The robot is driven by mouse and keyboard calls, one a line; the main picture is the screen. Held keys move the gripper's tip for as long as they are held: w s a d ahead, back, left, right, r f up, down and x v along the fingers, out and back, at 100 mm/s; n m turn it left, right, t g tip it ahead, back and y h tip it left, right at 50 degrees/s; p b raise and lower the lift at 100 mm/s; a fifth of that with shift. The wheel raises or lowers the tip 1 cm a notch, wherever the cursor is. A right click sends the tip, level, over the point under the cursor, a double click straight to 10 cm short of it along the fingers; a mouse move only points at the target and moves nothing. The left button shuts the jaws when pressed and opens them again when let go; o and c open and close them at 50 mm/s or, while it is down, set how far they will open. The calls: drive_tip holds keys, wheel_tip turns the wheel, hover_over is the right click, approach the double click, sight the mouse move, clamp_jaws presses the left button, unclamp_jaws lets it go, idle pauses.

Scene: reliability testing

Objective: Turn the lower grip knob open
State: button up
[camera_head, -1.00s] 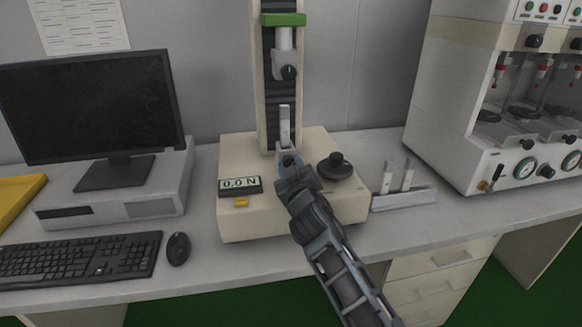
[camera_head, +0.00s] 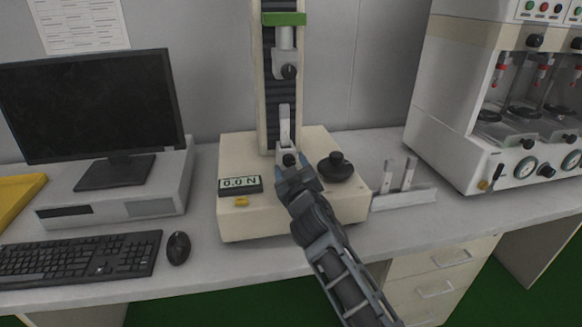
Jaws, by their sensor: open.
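The lower grip knob (camera_head: 289,160) is small, round and black, on the front of the lower grip of the cream tensile tester (camera_head: 240,150). A pale upright strip (camera_head: 284,125) stands in that lower grip. My gripper (camera_head: 291,174) is open just below and in front of the knob, with its tips close to it. I cannot tell whether they touch it. The gripper body hides part of the tester's base and the lower side of the grip. How far the knob is turned cannot be read.
The upper grip with its black knob (camera_head: 289,72) hangs above, under a green block (camera_head: 284,19). A black dial (camera_head: 336,166) sits right of my gripper. A force display (camera_head: 240,184) reads 0.0 N. A rack with strips (camera_head: 405,197) stands right.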

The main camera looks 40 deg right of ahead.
drive_tip(key=b+v, duration=0.1)
drive_tip(key=v, duration=0.6)
drive_tip(key=shift+s+f, duration=0.1)
drive_tip(key=m+b, duration=0.1)
drive_tip(key=b, duration=0.1)
drive_tip(key=f+m+b, duration=0.1)
drive_tip(key=m+b, duration=0.1)
drive_tip(key=shift+m, duration=0.3)
drive_tip(key=shift+m+b, duration=0.9)
drive_tip(key=m+b, duration=0.1)
drive_tip(key=m, duration=0.1)
drive_tip(key=shift+r+m+b, duration=0.15)
drive_tip(key=shift+m+b, duration=0.2)
drive_tip(key=shift+m, duration=0.05)
drive_tip(key=shift+w+r+m, duration=0.15)
drive_tip(key=shift+w+m, duration=0.05)
drive_tip(key=shift+m, duration=0.1)
drive_tip(key=shift+w+d+r, duration=0.15)
drive_tip(key=shift+w+d, duration=0.1)
drive_tip(key=shift+w, duration=0.05)
drive_tip(key=x, duration=0.7)
drive_tip(key=shift+p, duration=0.4)
